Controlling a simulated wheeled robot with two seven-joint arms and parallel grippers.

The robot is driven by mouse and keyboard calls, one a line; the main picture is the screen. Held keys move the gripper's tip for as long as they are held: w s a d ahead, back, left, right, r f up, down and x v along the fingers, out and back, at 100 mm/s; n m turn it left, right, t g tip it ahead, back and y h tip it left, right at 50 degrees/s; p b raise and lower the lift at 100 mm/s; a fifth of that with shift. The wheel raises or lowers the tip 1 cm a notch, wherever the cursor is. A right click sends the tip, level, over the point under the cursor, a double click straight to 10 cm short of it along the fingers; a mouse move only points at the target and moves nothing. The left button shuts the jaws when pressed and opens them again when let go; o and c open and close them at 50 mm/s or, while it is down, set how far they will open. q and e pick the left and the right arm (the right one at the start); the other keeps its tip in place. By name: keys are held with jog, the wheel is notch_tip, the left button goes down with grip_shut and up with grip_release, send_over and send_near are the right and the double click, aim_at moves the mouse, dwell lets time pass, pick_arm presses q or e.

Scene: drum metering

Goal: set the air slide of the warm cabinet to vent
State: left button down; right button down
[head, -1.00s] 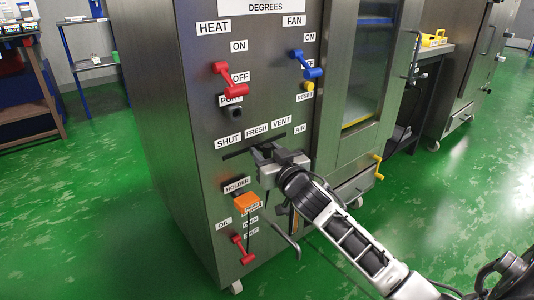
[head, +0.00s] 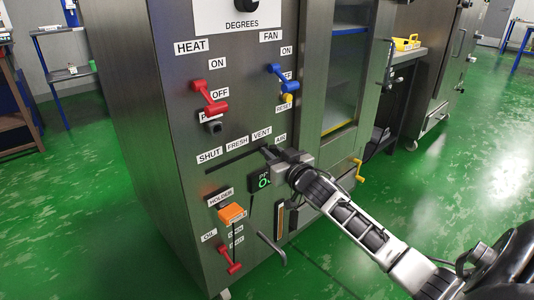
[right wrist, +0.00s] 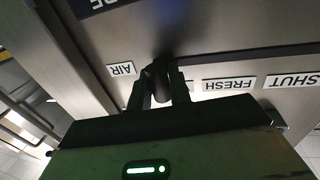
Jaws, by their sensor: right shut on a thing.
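The warm cabinet's air slide is a dark slot (head: 232,162) in the front panel, under the labels SHUT (head: 209,156), FRESH (head: 237,143) and VENT (head: 262,133). My right gripper (head: 271,153) is at the slot's right end, just below VENT and left of the AIR label. In the right wrist view its fingers (right wrist: 160,95) are shut on the dark slide knob (right wrist: 158,78), between the AIR label (right wrist: 121,69) and a partly hidden label beside FRESH (right wrist: 229,85). In the head view the fingers hide most of the knob. My left gripper is not in view.
Red HEAT (head: 210,98) and blue FAN (head: 285,80) levers stand above the slot. The glass door (head: 343,75) is to the right.

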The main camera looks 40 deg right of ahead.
jog(key=c, duration=1.3)
grip_release()
jog(key=shift+d, duration=0.25)
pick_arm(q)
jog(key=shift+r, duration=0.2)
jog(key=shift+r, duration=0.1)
pick_arm(e)
jog(key=shift+s+a, duration=0.1)
jog(key=shift+s, duration=0.1)
jog(key=s, duration=0.2)
jog(key=s+p, duration=0.1)
jog(key=s, duration=0.1)
jog(key=s+p, duration=0.1)
jog(key=s, duration=0.1)
jog(key=shift+s+a+r, duration=0.1)
jog(key=shift+a, duration=0.3)
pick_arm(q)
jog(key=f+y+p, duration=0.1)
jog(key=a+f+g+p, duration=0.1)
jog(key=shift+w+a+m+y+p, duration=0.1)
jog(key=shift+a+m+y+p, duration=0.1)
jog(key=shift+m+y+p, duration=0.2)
pick_arm(e)
send_near(276, 154)
jog(key=s, duration=0.4)
jog(key=shift+s+a, duration=0.25)
jog(key=shift+s, duration=0.15)
